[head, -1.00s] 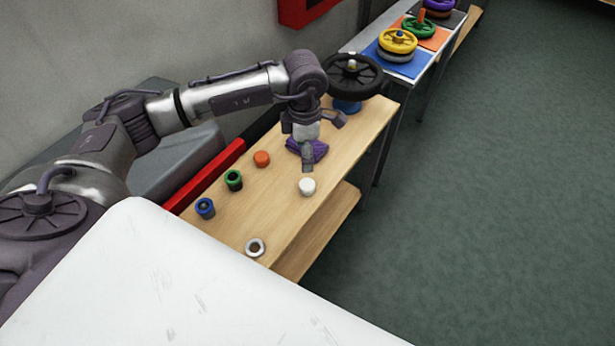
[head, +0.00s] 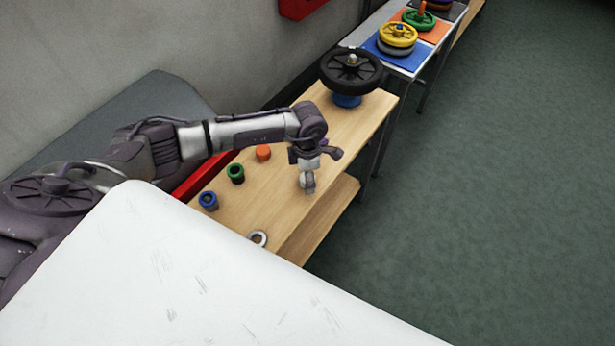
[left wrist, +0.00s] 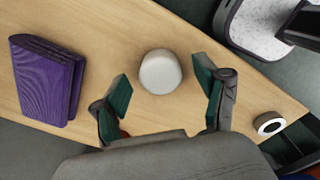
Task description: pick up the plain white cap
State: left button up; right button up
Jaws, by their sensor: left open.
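The plain white cap (left wrist: 160,72) stands on the wooden bench top in the left wrist view. It sits just beyond and between the two fingertips of my left gripper (left wrist: 165,92), which is open with green pads on either side. I cannot tell the height of the fingers above the bench. My right gripper is not in view.
A white ring-shaped piece (head: 258,238), a blue cap (head: 208,200), a green cap (head: 236,173) and an orange cap (head: 263,152) stand on the bench (head: 280,205). A black handwheel (head: 350,70) is at the far end.

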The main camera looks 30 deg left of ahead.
pick_arm(q)
jog(key=c, duration=1)
jog(key=shift+r, duration=0.15)
